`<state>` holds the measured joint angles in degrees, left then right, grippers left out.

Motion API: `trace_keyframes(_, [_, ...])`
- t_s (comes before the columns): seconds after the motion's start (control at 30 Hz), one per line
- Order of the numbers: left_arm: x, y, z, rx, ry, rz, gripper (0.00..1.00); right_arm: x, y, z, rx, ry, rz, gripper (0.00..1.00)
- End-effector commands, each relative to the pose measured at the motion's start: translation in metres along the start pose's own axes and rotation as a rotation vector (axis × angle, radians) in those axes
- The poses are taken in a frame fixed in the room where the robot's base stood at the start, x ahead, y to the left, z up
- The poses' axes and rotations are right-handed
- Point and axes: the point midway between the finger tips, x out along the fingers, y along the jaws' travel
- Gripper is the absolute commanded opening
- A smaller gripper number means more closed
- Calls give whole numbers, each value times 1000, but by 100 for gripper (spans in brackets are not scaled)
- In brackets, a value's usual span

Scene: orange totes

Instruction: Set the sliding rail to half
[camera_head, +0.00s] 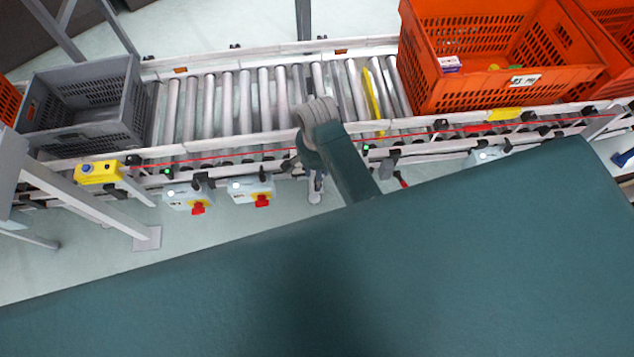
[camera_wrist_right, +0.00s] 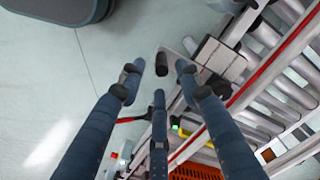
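In the right wrist view my right gripper (camera_wrist_right: 160,72) has three blue fingers spread apart. A short black knob (camera_wrist_right: 162,63) shows between the fingertips, in front of a pale plate; I cannot tell whether they touch. The conveyor's front rail (camera_wrist_right: 262,78), with a red line, runs diagonally at the right. In the head view this front rail (camera_head: 240,153) crosses the picture, and one of my arms reaches over it at the middle. The hand there is mostly hidden. I cannot tell which part is the sliding rail. My left gripper is not identifiable.
A grey tote (camera_head: 95,131) stands at the left of the conveyor rollers (camera_head: 228,100), and an orange tote (camera_head: 470,92) at the right. A yellow bar (camera_head: 371,95) lies across the rollers. Control boxes with red buttons (camera_head: 263,200) hang below the front rail.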

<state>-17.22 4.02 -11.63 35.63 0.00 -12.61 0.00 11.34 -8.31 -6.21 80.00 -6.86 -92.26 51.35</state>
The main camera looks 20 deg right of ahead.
Motion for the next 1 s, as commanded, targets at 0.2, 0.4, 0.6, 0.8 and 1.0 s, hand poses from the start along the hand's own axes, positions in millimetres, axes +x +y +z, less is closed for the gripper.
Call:
trace_keyframes(0.2, [5,-5,1,2,-1,-6,40,42,1,0,-1,-1,2,34])
trace_keyframes(0.4, [8,-8,2,2,-2,-9,40,61,0,0,-1,1,1,34])
trace_keyframes(0.6, [8,-9,2,1,-2,-10,40,64,0,0,-1,1,0,34])
trace_keyframes(0.8, [8,-9,3,0,-3,-11,40,64,0,0,-1,1,0,22])
trace_keyframes(1.0, [8,-9,3,0,-4,-11,40,64,0,0,-1,0,0,0])
